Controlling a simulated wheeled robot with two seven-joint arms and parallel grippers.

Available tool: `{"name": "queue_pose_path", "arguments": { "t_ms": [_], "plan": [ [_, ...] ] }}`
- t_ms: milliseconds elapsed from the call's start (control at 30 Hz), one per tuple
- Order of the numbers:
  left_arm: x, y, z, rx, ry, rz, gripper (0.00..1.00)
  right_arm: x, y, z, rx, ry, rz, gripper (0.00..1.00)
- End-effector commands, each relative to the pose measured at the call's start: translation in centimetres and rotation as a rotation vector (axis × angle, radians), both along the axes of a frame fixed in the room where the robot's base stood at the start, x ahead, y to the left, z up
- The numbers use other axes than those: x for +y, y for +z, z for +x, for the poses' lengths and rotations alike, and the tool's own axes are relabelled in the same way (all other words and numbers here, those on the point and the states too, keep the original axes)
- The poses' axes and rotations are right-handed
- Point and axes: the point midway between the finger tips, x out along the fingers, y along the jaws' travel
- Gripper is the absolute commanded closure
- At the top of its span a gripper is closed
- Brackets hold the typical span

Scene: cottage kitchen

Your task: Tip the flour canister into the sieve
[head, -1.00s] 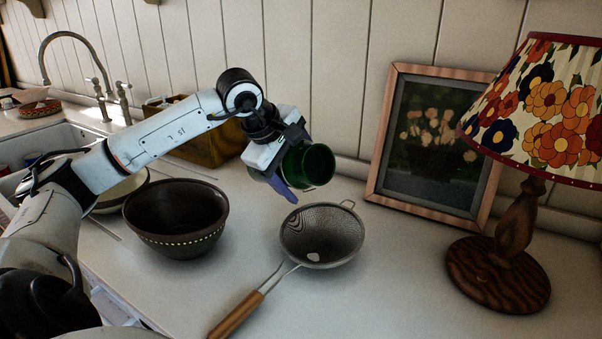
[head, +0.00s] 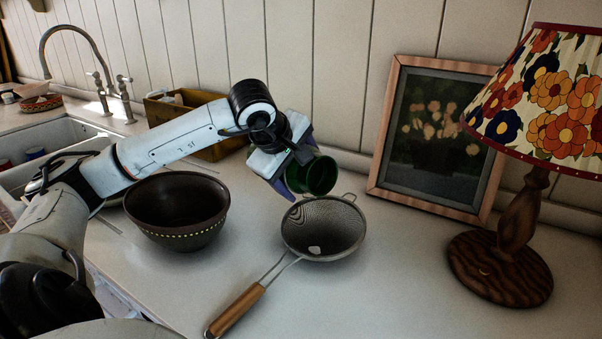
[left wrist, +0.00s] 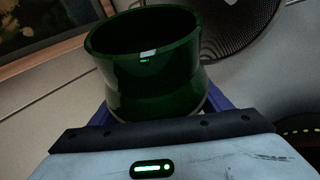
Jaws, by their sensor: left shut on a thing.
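The green flour canister (head: 318,176) is held tilted in my left gripper (head: 296,180), its open mouth facing toward the camera and down to the right. My left gripper is shut on it, just above the far rim of the sieve. In the left wrist view the canister (left wrist: 145,62) fills the middle, and no flour is visible in the part of its inside that shows. The wire-mesh sieve (head: 330,240) lies on the counter below, its wooden handle (head: 236,308) toward the front. A small pale patch shows in its mesh. Part of the sieve also shows in the left wrist view (left wrist: 225,25). My right gripper is not in view.
A dark brown bowl (head: 176,212) stands left of the sieve, under my left arm. A framed picture (head: 436,140) leans on the wall behind. A lamp with a wooden base (head: 500,268) stands at right. A yellowish box (head: 190,112) is at the back. The front-right counter is clear.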

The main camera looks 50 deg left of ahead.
Motion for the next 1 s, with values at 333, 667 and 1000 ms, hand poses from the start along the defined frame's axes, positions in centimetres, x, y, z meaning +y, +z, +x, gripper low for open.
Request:
{"name": "queue_pose_path", "arguments": {
  "t_ms": [333, 667, 1000],
  "plan": [
    [0.1, -0.5, 0.1, -0.011, -0.001, 0.067, 0.76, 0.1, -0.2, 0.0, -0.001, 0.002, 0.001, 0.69],
    [0.1, -1.1, 0.1, -0.017, -0.002, 0.13, 0.76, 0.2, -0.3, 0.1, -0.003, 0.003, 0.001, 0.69],
    [0.0, -1.8, 0.1, -0.024, -0.001, 0.216, 0.76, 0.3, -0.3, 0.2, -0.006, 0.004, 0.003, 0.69]
  ]
}}
